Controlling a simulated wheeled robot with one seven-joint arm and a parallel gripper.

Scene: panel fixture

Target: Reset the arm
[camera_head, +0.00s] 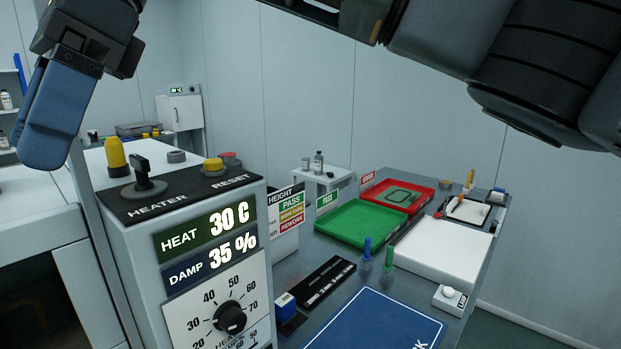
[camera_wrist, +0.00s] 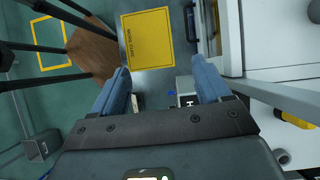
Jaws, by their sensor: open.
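My gripper (camera_head: 50,115) hangs at the upper left of the head view, above and left of the panel, with blue-grey fingers pointing down. In the wrist view my gripper (camera_wrist: 162,82) shows two blue fingers spread apart with nothing between them. My arm crosses the top right of the head view. The panel fixture (camera_head: 188,240) stands at the lower left, with a black heater switch (camera_head: 144,175), a yellow button (camera_head: 213,165) by the RESET label, and a round black knob (camera_head: 230,318). Its displays read HEAT 30 C and DAMP 35 %.
Right of the panel, a grey table holds a green tray (camera_head: 360,223), a red tray (camera_head: 372,190), a white slab (camera_head: 442,250) and a blue mat (camera_head: 375,325).

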